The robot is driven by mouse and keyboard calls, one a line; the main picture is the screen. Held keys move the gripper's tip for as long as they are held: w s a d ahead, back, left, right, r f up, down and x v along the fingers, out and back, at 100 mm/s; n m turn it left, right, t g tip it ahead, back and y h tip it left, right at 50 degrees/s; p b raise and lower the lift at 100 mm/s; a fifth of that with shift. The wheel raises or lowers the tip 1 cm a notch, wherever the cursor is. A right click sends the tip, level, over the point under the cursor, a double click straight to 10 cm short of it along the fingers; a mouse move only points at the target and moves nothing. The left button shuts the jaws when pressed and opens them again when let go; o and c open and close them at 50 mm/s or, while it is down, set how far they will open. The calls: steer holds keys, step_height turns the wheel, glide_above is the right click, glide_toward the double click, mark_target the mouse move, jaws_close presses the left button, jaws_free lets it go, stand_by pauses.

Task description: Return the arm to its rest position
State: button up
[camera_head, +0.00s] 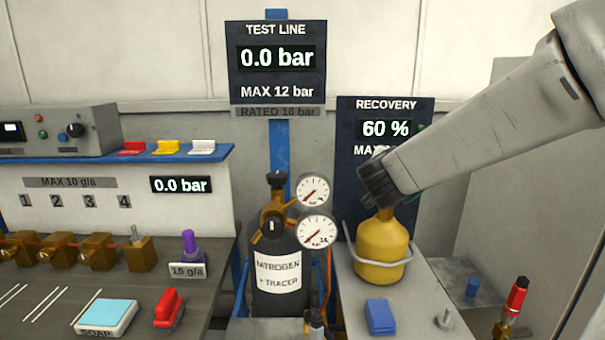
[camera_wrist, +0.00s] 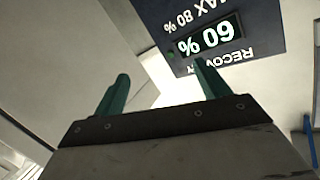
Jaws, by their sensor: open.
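My arm reaches in from the upper right in the head view. Its dark end is in front of the recovery panel (camera_head: 412,112), just above the yellow cylinder (camera_head: 382,250), and hides part of the panel and the cylinder's top. I cannot tell whether it touches the cylinder. In the wrist view my gripper (camera_wrist: 160,92) shows two green fingers set wide apart with nothing between them. The recovery panel also shows there upside down (camera_wrist: 222,30), reading 60 %.
The nitrogen cylinder (camera_head: 278,285) with two gauges stands left of the yellow cylinder. A blue block (camera_head: 380,317) lies in front of it.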

steer(key=s+a+f+n+g+y, duration=0.1)
steer(key=s+a+n+g+y, duration=0.15)
steer(key=s+n+y, duration=0.35)
steer(key=s+a+f+n+g+y, duration=0.1)
steer(key=s+a+n+y, duration=0.1)
steer(key=s+a+y, duration=0.45)
steer(key=s+d+f+g+h, duration=0.1)
steer(key=s+d+f+g, duration=0.1)
steer(key=s, duration=0.6)
steer(key=s+d+f+n+g+h, duration=0.1)
steer(key=s+d+f+g+h, duration=0.1)
steer(key=s, duration=0.7)
steer(key=s+d+f+g+h, duration=0.2)
steer(key=s+d+f+g, duration=0.1)
steer(key=s+d+g, duration=0.2)
steer(key=s+d, duration=0.2)
steer(key=s, duration=0.2)
steer(key=shift+s+d+f, duration=0.2)
steer(key=shift+d, duration=0.15)
